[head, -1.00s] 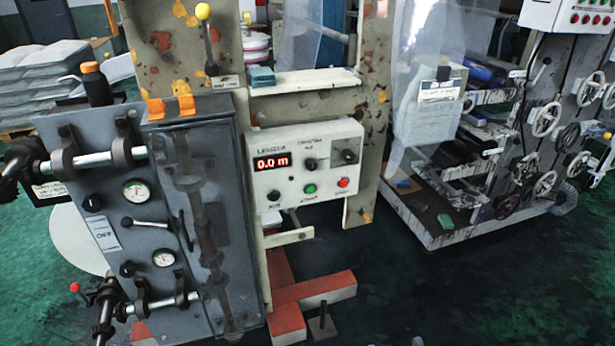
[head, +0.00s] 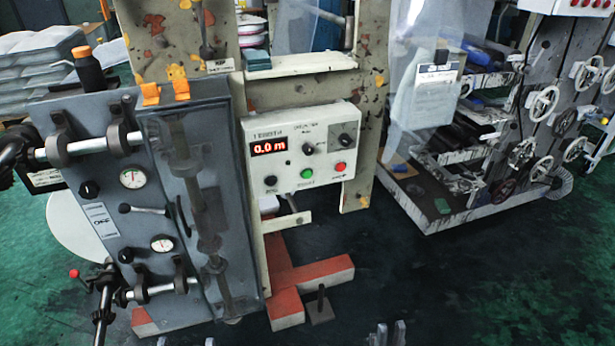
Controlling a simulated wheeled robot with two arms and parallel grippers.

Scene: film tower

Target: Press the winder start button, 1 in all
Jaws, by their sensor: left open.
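A grey gauge cabinet (head: 100,226) with projecting bars stands left of the box. An orange-red and cream floor base (head: 310,272) and a dark peg plate (head: 319,308) lie below. A roller machine with handwheels (head: 541,104) stands at right.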

